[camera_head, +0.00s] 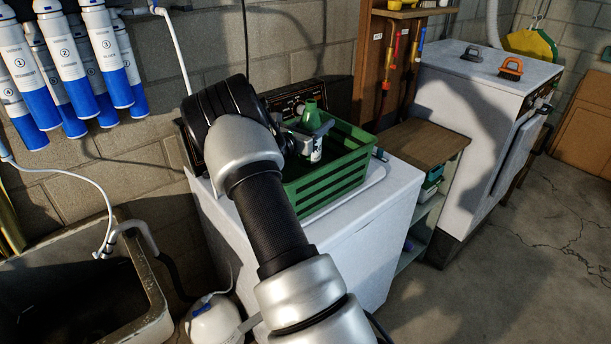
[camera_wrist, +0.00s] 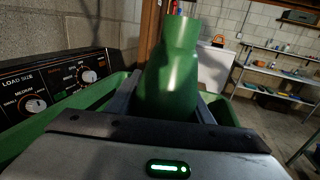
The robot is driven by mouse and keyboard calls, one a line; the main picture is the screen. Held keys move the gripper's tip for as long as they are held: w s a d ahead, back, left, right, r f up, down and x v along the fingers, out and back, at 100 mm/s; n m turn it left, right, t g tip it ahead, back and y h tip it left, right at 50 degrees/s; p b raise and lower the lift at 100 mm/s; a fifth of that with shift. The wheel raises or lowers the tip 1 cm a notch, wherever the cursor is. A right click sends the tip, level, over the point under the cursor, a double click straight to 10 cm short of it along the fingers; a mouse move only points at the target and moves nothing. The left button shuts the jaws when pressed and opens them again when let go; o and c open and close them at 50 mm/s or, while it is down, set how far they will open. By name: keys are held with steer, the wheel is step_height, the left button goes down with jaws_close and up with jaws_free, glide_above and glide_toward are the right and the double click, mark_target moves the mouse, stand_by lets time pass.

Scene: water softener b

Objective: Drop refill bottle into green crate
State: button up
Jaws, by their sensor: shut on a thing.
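The green refill bottle (camera_head: 311,115) is upright in my gripper (camera_head: 309,136), above the green crate (camera_head: 325,179). In the wrist view the bottle (camera_wrist: 168,80) stands between the two fingers of my gripper (camera_wrist: 165,103), which is shut on it. The crate stands on the white washing machine (camera_head: 367,222). Its slatted front side shows, and its rim (camera_wrist: 88,97) shows behind the gripper in the wrist view. My arm hides the crate's left part, and the bottle's lower end is partly hidden by the gripper.
The washer's control panel (camera_wrist: 46,94) rises close behind the crate. A wooden-topped shelf (camera_head: 424,143) and a second white appliance (camera_head: 482,112) stand to the right. A utility sink (camera_head: 148,290) is at the lower left. Filter cartridges (camera_head: 70,65) hang on the wall.

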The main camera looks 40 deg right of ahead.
steer(key=shift+f, duration=0.1)
steer(key=o, duration=1.4)
steer(key=b+v, duration=0.1)
steer(key=v, duration=0.6)
steer(key=shift+a, duration=0.2)
